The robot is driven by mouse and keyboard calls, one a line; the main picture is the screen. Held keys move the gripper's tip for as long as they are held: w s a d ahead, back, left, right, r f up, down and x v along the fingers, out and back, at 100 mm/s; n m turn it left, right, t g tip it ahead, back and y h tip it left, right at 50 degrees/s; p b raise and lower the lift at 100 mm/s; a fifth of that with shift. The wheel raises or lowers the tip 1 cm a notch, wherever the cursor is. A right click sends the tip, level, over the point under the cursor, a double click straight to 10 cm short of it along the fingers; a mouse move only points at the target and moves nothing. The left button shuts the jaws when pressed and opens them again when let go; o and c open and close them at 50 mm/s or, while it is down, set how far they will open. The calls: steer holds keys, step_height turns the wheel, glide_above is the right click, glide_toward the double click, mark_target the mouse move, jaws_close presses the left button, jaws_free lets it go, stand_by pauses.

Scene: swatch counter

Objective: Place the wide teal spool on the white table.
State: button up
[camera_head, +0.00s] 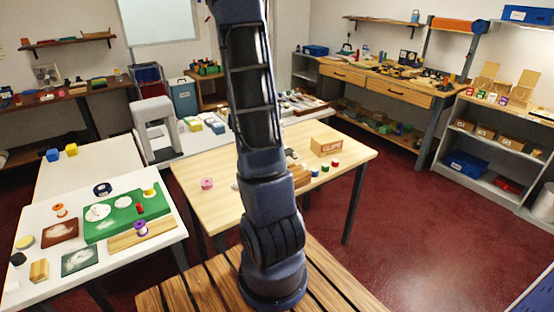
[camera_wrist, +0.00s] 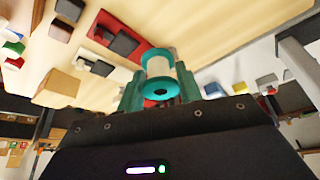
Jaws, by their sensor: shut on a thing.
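The wide teal spool (camera_wrist: 154,88) shows in the wrist view, with teal flanges and a pale middle. My gripper (camera_wrist: 160,72) is shut on it, with a finger on either side. In the head view my arm rises out of the top of the picture, so my gripper and the spool are hidden there. The white table (camera_head: 30,280) stands at the left in the head view. It bears a green board (camera_head: 120,218), an orange spool (camera_head: 59,210), a purple-flanged spool (camera_head: 141,229) and several small blocks and cards.
A light wooden table (camera_head: 215,213) stands in the middle, with a pink spool (camera_head: 207,183) and a cardboard box (camera_head: 327,146). A grey stand (camera_head: 155,115) is behind the white table. Shelves line the right wall. Red floor is open at the right.

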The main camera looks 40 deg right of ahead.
steer(key=shift+m, duration=0.5)
steer(key=s+f, duration=0.1)
steer(key=f, duration=0.5)
steer(key=d+f, duration=0.1)
steer(key=f, duration=0.5)
steer(key=s+d+f, duration=0.1)
steer(key=f, duration=0.5)
steer(key=shift+s+d, duration=0.1)
steer(key=shift+s, duration=0.25)
steer(key=shift+f, duration=0.2)
steer(key=o, duration=1)
steer(key=shift+o, duration=0.2)
steer(key=shift+r, duration=0.15)
